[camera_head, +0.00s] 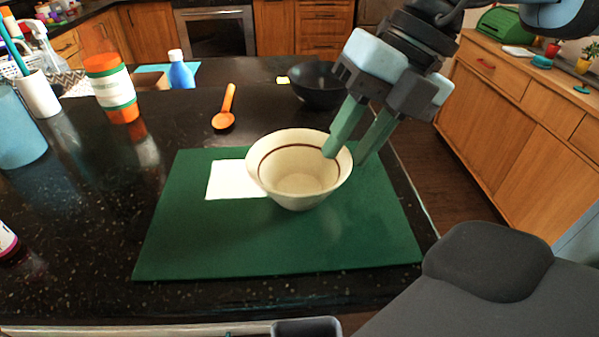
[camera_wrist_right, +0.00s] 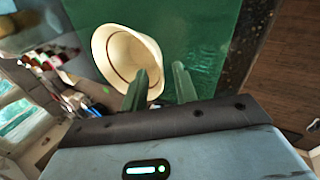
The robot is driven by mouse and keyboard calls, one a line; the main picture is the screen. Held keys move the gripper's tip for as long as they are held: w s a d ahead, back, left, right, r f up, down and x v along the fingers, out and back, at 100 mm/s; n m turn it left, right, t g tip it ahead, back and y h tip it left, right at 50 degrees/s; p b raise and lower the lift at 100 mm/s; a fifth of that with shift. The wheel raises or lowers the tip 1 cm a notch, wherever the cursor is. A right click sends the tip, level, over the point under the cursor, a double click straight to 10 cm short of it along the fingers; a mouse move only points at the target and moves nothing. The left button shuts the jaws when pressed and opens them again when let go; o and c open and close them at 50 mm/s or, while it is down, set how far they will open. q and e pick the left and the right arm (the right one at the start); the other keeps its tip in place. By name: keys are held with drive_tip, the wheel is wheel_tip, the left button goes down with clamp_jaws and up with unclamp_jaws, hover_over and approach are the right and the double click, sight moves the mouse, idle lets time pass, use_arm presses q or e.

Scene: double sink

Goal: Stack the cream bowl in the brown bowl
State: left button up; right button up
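The cream bowl (camera_head: 290,185), with a brown line inside its rim, stands upright on the green mat (camera_head: 200,245). In the right wrist view the cream bowl (camera_wrist_right: 120,55) shows beyond the fingers. My right gripper (camera_head: 345,158) is at the bowl's right rim with its fingers apart. One finger overlaps the bowl's inside and the other is outside the rim; I cannot tell if either touches. The right gripper (camera_wrist_right: 160,82) also shows a gap between its fingers in the wrist view. A dark bowl (camera_head: 312,88), likely the brown bowl, stands behind, partly hidden by my gripper. My left gripper is not in view.
A white sheet (camera_head: 228,180) lies on the mat, left of the cream bowl. An orange spoon (camera_head: 226,112), a blue bottle (camera_head: 181,72) and an orange-lidded jar (camera_head: 112,90) are behind to the left.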

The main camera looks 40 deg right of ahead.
drive_tip(key=shift+x, duration=1.05)
clamp_jaws()
